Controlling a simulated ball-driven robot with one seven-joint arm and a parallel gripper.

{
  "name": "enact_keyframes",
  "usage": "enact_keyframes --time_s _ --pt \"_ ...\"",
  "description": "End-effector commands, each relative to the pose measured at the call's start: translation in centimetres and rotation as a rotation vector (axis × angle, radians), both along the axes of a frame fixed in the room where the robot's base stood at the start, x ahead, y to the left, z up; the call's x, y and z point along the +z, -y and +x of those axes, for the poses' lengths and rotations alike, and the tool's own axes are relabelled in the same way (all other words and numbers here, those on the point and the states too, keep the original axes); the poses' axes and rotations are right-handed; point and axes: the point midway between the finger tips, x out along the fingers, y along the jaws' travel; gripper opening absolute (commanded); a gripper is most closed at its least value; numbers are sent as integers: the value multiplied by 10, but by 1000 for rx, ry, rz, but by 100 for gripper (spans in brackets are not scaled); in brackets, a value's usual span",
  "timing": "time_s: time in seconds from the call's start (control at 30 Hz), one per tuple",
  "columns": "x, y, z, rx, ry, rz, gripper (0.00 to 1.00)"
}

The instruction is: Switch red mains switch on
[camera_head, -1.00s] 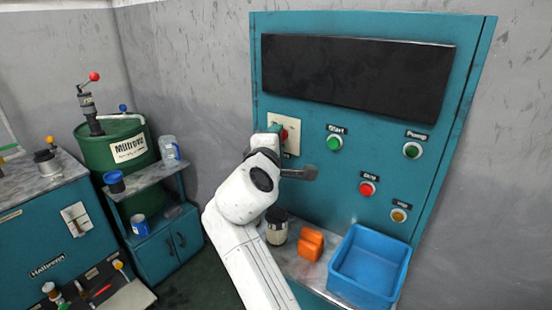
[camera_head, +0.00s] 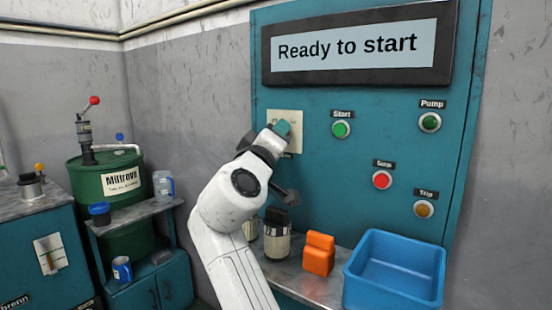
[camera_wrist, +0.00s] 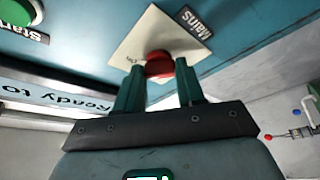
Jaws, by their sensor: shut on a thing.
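The red mains switch (camera_wrist: 159,64) sits on a cream plate (camera_wrist: 145,33) labelled "Mains" in the wrist view. My gripper (camera_wrist: 158,85) is shut on the red switch, with one green finger on each side of it. In the head view my gripper (camera_head: 282,128) is at the cream plate (camera_head: 290,122) on the left of the teal panel and hides the switch. The display (camera_head: 352,48) at the top of the panel is lit and reads "Ready to start".
Green Start (camera_head: 341,130) and Pump (camera_head: 430,122) buttons, a red button (camera_head: 382,180) and an amber Trip button (camera_head: 424,209) are right of my gripper. Below are a dark-topped container (camera_head: 277,240), an orange object (camera_head: 319,254) and a blue bin (camera_head: 395,275).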

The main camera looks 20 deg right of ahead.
Motion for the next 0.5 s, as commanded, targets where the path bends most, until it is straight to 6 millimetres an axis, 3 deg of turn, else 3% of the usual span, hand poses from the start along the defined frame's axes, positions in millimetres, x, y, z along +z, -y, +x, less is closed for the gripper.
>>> enact_keyframes --time_s 0.03,0.5 --pt "-8 1 0 -3 12 14 8" --pt "-5 1 1 -4 85 71 8"
